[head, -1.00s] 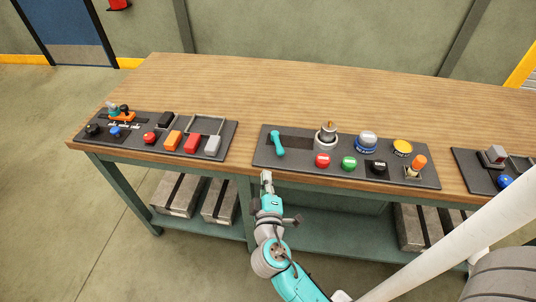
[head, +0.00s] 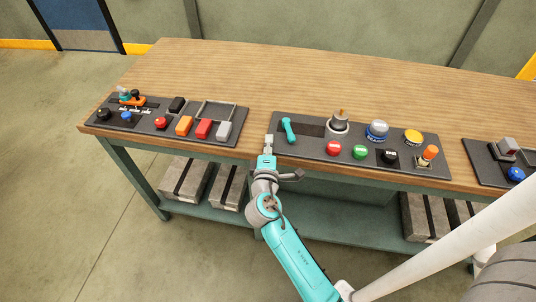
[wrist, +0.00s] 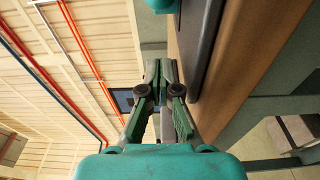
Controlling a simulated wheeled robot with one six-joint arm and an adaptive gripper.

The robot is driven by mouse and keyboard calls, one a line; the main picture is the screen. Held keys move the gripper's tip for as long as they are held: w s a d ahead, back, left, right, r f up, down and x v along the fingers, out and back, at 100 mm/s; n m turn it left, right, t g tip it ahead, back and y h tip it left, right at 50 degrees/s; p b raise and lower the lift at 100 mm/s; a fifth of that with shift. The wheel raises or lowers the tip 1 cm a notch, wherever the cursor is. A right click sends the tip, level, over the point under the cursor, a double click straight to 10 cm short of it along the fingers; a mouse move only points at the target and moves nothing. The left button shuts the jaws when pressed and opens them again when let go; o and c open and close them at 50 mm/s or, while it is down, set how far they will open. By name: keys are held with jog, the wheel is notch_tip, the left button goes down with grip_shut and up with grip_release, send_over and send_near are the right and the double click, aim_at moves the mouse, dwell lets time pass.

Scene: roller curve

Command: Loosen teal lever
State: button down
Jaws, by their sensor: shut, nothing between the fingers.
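The teal lever (head: 289,130) stands at the left end of the middle dark panel (head: 308,149) on the bench, beside a dark slot, leaning slightly. My gripper (head: 268,140) is shut and empty at the bench's front edge, just left of that panel and a little left of the lever, apart from it. In the wrist view my closed fingers (wrist: 160,68) point up the picture, with the dark panel's edge (wrist: 203,35) close on their right. A teal piece is cut off at the top of that view; I cannot tell if it is the lever.
The middle panel also bears a red button (head: 333,148), a green button (head: 360,152), a grey cylinder (head: 339,122) and other controls. A left panel (head: 145,128) holds more controls. The wooden bench top (head: 270,75) behind is clear.

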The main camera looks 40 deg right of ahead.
aim_at(282, 144)
jog(key=d, duration=0.1)
jog(key=s+d, duration=0.1)
jog(key=d, duration=0.1)
jog(key=shift+s+d, duration=0.3)
jog(key=shift+d, duration=0.25)
jog(key=shift+s+d, duration=0.3)
jog(key=shift+s, duration=0.05)
